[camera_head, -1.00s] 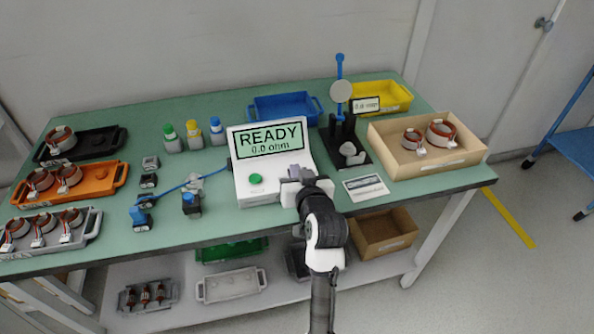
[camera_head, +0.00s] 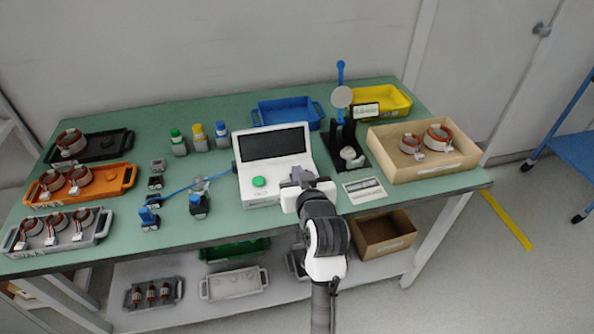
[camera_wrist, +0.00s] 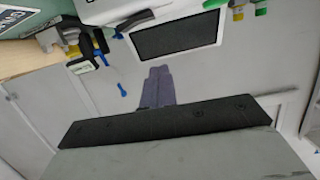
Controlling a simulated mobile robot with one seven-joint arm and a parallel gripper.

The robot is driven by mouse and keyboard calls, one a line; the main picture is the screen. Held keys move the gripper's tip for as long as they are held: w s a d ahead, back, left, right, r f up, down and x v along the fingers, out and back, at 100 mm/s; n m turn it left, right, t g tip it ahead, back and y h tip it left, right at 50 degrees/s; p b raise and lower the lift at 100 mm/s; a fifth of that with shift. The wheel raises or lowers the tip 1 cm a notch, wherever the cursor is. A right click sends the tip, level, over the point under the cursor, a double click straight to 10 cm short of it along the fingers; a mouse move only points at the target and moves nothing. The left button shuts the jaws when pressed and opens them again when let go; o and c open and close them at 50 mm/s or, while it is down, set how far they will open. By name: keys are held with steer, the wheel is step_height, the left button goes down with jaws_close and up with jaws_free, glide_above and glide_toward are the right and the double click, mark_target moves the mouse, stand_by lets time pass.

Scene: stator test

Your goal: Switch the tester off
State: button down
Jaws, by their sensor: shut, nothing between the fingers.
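The tester (camera_head: 272,163) is a white box on the green bench, with a dark, blank screen (camera_head: 273,144) and a green button (camera_head: 259,181) on its front. In the wrist view its dark screen (camera_wrist: 176,37) shows near the top. My gripper (camera_head: 296,176) is at the tester's right front, right of the green button, and covers that part of the tester. In the wrist view its closed fingers (camera_wrist: 158,85) show with nothing between them. I cannot tell whether the fingertips touch the tester.
Blue leads and clips (camera_head: 198,205) lie left of the tester. A dark stand (camera_head: 348,148) and a cardboard box (camera_head: 465,158) with copper rings are to the right. Black, orange (camera_head: 118,179) and grey trays hold rings at the left. Bottles (camera_head: 200,138) stand behind.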

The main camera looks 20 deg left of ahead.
steer(key=p+v, duration=0.5)
steer(key=v, duration=0.1)
steer(key=shift+s+f, duration=0.1)
steer(key=shift+s, duration=0.05)
stand_by(0.5)
